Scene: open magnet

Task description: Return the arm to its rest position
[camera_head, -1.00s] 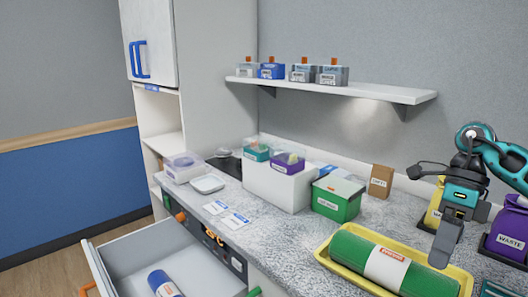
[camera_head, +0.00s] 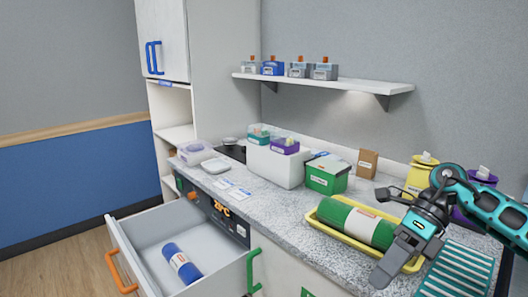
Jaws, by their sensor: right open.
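My right arm comes in from the right edge, teal and dark grey. My right gripper (camera_head: 388,268) points down and toward the front, over the front of the counter. It is open and I see nothing held in it. It overlaps the right end of a yellow tray (camera_head: 323,229) that holds a green roll (camera_head: 335,212) with a white label. I cannot tell how far the fingers are from the tray. My left gripper is not in view.
An open drawer (camera_head: 150,230) with an orange handle holds a blue cylinder (camera_head: 181,262). A teal rack (camera_head: 460,268) lies at the right. A green box (camera_head: 327,177), white box (camera_head: 275,168), brown carton (camera_head: 367,163) and yellow bin (camera_head: 420,172) stand on the counter. A shelf (camera_head: 350,85) hangs behind.

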